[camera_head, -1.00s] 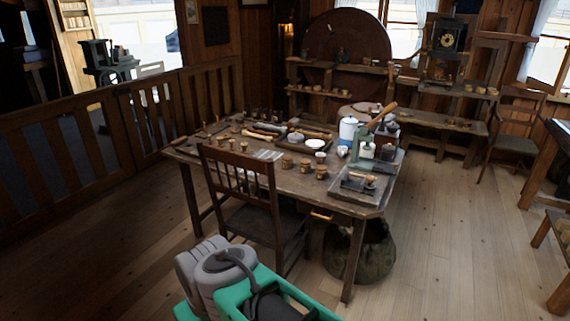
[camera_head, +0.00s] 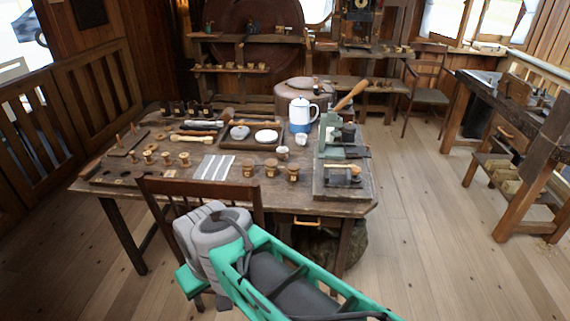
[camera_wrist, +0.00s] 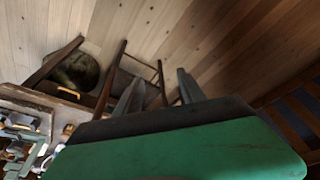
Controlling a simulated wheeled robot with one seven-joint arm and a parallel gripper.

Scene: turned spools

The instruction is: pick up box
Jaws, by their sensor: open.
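No single thing is plainly marked as the box. Several small round wooden containers stand upright along the table's near side, among them a left one (camera_head: 248,168), a middle one (camera_head: 271,167) and a right one (camera_head: 293,172). Small blocky wooden boxes (camera_head: 507,172) also sit low under the bench at the right. My gripper (camera_wrist: 158,82) is open and empty in the wrist view, its two grey fingers apart. It points toward the floor and chair legs, away from the tabletop. In the head view my arm shows at the bottom; the fingers cannot be made out.
The wooden table (camera_head: 330,203) holds a tray (camera_head: 228,142), a blue-and-white pot (camera_head: 301,115), a green press (camera_head: 328,135) and spools. A chair (camera_head: 205,190) stands at its near side, close to my arm. Floor at right is clear (camera_head: 425,230), before a workbench (camera_head: 545,140).

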